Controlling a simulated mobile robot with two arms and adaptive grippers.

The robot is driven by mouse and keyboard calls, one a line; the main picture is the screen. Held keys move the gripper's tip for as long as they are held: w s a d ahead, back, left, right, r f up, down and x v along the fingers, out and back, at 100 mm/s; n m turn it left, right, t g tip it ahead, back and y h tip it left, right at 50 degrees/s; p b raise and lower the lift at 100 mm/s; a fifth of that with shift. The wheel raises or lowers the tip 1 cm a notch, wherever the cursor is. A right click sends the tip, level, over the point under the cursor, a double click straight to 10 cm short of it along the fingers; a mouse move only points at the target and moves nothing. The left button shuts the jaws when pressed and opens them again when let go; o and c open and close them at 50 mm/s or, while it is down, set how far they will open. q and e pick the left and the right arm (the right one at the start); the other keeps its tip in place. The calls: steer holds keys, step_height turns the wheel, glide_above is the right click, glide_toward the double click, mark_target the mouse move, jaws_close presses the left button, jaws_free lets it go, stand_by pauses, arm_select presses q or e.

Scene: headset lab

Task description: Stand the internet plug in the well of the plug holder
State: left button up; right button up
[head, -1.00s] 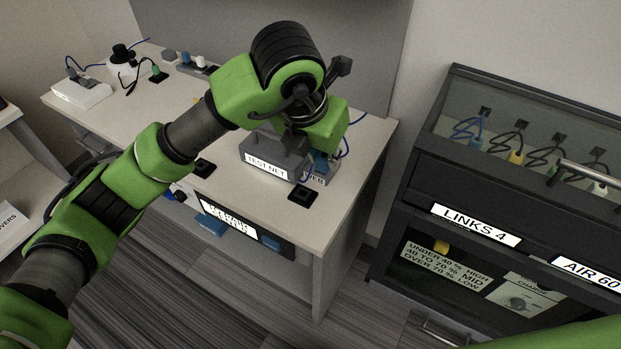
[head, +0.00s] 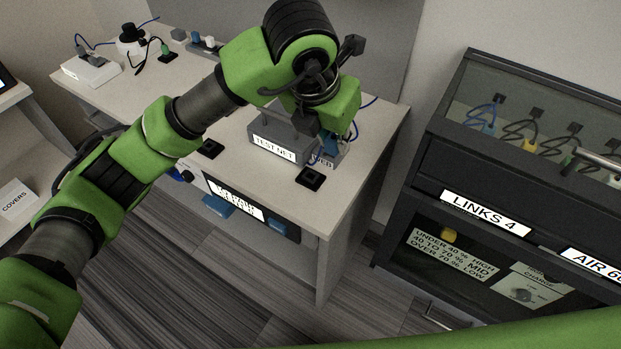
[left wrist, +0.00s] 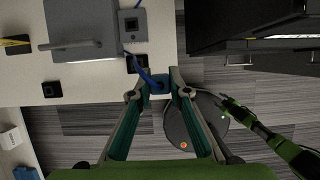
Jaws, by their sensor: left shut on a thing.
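My left gripper (head: 331,143) is shut on the blue internet plug (left wrist: 157,83), which sits between the fingertips in the left wrist view. A blue cable trails from the plug over the desk edge area. Low black square holders with dark centres lie on the desk: one (head: 310,178) near the front right corner, below the gripper in the head view, and one (head: 210,148) farther left. The near one also shows in the left wrist view (left wrist: 137,65), just beyond the plug and apart from it. My right gripper (left wrist: 233,107) shows at right in the left wrist view; its jaw state is unclear.
A grey TEST NET box (head: 273,145) and a smaller grey WEB box (head: 328,161) stand beside the gripper. A dark cabinet (head: 500,190) is at the right. A white box (head: 90,70) with plugs stands at far left. The front middle of the desk is clear.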

arm_select(q)
steer(key=shift+w+a, duration=0.1)
steer(key=w+a+b, duration=0.1)
steer(key=w+a, duration=0.2)
steer(key=w, duration=0.3)
steer(key=shift+a+b, duration=0.25)
steer(key=shift+b, duration=0.15)
step_height(320, 180, down, 7)
steer(key=b, duration=0.6)
stand_by(0.4)
steer(key=shift+r, duration=0.15)
